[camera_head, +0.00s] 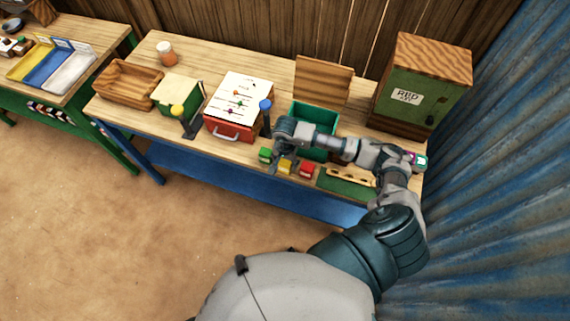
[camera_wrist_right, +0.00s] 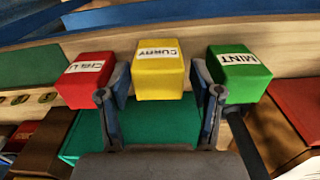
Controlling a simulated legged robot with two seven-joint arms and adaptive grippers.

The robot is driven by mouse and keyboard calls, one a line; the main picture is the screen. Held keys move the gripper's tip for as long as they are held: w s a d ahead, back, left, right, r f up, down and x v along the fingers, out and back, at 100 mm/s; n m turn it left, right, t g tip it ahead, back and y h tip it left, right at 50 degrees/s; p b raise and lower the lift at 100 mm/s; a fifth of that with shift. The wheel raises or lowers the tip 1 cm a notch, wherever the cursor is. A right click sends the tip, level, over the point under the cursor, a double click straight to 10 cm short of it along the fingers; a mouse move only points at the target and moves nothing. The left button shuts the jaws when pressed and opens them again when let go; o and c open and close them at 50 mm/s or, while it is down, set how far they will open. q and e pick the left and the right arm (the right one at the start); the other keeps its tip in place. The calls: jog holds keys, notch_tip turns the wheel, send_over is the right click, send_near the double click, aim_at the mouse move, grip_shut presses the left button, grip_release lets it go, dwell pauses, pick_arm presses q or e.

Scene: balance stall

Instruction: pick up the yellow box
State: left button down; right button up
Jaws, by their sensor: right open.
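The yellow box (camera_head: 285,168) is a small block labelled "CURRY" and stands near the front edge of the table, between a green box (camera_head: 265,155) and a red box (camera_head: 307,170). In the right wrist view the yellow box (camera_wrist_right: 160,69) lies between the fingers of my right gripper (camera_wrist_right: 160,90). The gripper is open, with a finger at each side of the box; contact cannot be told. The red box (camera_wrist_right: 85,80) reads "CHILLI" and the green box (camera_wrist_right: 239,74) reads "MINT". My left gripper is not in view.
A green open bin (camera_head: 316,112) stands behind the boxes, partly hidden by my right arm. A red case (camera_head: 230,128) with a white chart stands left, a green cabinet (camera_head: 414,85) at the back right. A blue-knobbed lever (camera_head: 266,106) rises beside the case.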

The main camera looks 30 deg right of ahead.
jog(key=shift+d, duration=0.25)
jog(key=c, duration=1)
jog(key=shift+o, duration=0.2)
jog(key=shift+a, duration=0.1)
